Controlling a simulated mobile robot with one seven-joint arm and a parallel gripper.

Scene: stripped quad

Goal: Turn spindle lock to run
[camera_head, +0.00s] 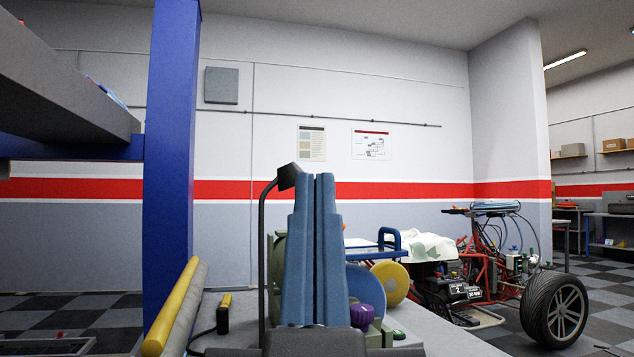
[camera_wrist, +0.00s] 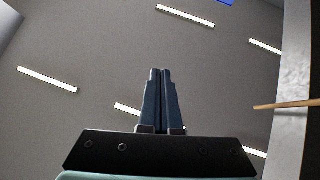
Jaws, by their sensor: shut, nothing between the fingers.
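My gripper (camera_head: 317,180) points upward in the middle of the head view, its two blue fingers closed together with nothing between them. The wrist view also shows my gripper (camera_wrist: 160,72), shut and empty, against the ceiling. Behind the fingers in the head view stands a partly hidden machine with a green part (camera_head: 278,262), a blue disc (camera_head: 364,288), a yellow wheel (camera_head: 393,281) and a purple knob (camera_head: 374,293). I cannot make out which part is the spindle lock or its setting. My fingers touch none of these parts visibly.
A grey bench top (camera_head: 440,340) lies under the machine. A blue post (camera_head: 170,170) rises at left, near a yellow bar (camera_head: 172,305). A stripped red quad (camera_head: 480,270) with a black wheel (camera_head: 554,309) stands at right. The upper middle is open room before the wall.

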